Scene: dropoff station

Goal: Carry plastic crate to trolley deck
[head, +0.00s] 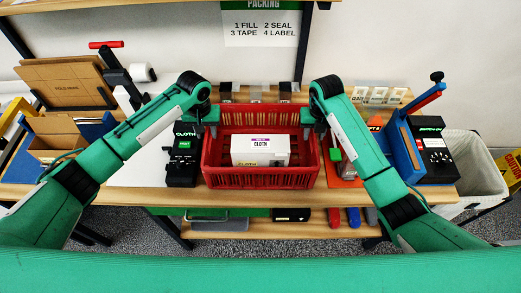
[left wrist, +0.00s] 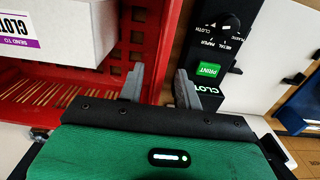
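The red plastic crate (head: 262,178) stands on the wooden bench, with a white box labelled CLOTH (head: 260,150) inside it. My left gripper (head: 206,130) is at the crate's left wall, pointing down. In the left wrist view its fingers (left wrist: 160,88) are apart, one on each side of the red wall (left wrist: 150,45), with a gap showing between them. My right gripper (head: 320,132) is at the crate's right wall; its fingertips are too small and hidden to tell if they grip. No trolley deck can be made out.
A black label printer (head: 182,160) stands close left of the crate. An orange mat (head: 345,172) with small items lies close right. A blue stand (head: 402,150) and another black device (head: 433,150) are further right. A shelf (head: 270,229) sits below the bench.

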